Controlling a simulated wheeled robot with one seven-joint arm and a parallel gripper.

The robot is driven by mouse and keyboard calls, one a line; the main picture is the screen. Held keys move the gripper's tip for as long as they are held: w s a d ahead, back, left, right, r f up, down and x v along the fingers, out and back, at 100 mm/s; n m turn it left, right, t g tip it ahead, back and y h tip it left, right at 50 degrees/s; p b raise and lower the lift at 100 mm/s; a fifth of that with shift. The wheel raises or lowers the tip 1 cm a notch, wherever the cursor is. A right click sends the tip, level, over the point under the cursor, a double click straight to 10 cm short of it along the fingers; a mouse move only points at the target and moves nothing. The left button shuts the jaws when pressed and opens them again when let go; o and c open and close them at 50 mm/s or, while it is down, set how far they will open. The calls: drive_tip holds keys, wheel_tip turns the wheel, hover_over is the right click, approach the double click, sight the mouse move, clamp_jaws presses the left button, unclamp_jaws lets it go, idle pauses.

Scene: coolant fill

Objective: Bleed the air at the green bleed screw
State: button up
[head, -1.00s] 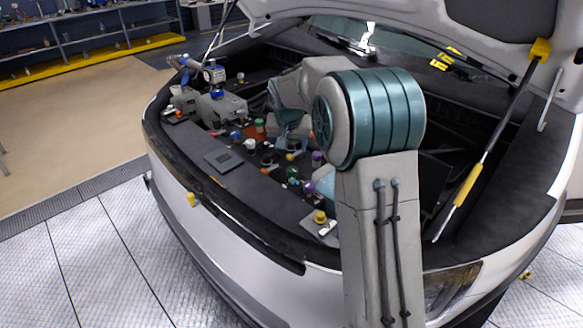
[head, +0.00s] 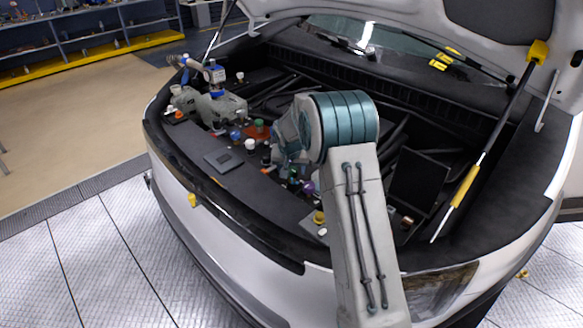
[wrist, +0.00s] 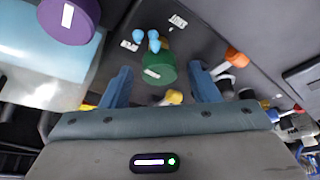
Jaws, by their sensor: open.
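In the wrist view a round green knob (wrist: 158,68) stands on a dark panel, with small light-blue pieces beside its far edge. I take it for the green bleed screw. My gripper (wrist: 160,82) is open, with its two blue fingers spread left and right of the knob. I cannot tell how far above it the fingertips are, and nothing shows as held. In the head view a green knob (head: 293,176) shows just below my wrist, beside a purple cap (head: 310,187). My fingers are hidden there behind my own arm.
The purple cap is at the upper left in the wrist view (wrist: 69,18). An orange cap (wrist: 236,57) is to the right, and a yellow piece (wrist: 174,96) lies between my fingers. Another green cap (head: 259,123) and a white cap (head: 250,144) are farther left in the bay.

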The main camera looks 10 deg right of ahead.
drive_tip(key=c, duration=1)
